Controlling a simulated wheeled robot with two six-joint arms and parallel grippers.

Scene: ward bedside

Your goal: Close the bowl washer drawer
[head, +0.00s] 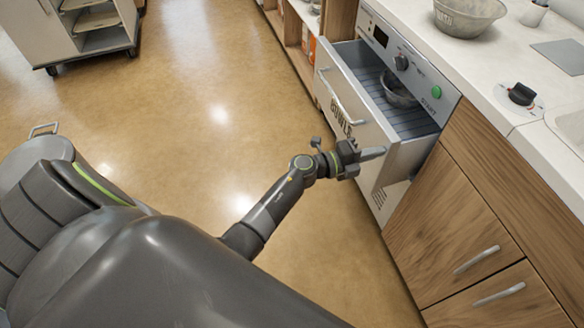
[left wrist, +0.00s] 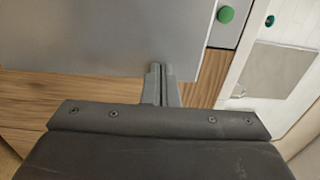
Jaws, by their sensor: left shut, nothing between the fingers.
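The bowl washer drawer (head: 352,128) stands pulled out from the washer in the head view, its front panel lettered "BOWLS" and fitted with a bar handle (head: 340,100). A metal bowl (head: 398,92) sits on the rack inside it. My left gripper (head: 378,153) is shut and empty at the near end of the drawer front. Its closed fingers (left wrist: 160,82) show in the left wrist view against a grey panel (left wrist: 110,45); I cannot tell whether they touch it. The washer panel (head: 405,55) has a dark knob and a green button (head: 436,92). My right gripper is out of view.
The counter (head: 490,75) above carries a metal bowl (head: 468,15) and a dark knob (head: 521,94). Wooden cabinets (head: 455,210) with bar handles stand nearer. A trolley (head: 85,35) stands at the far left. The floor (head: 200,110) between is clear.

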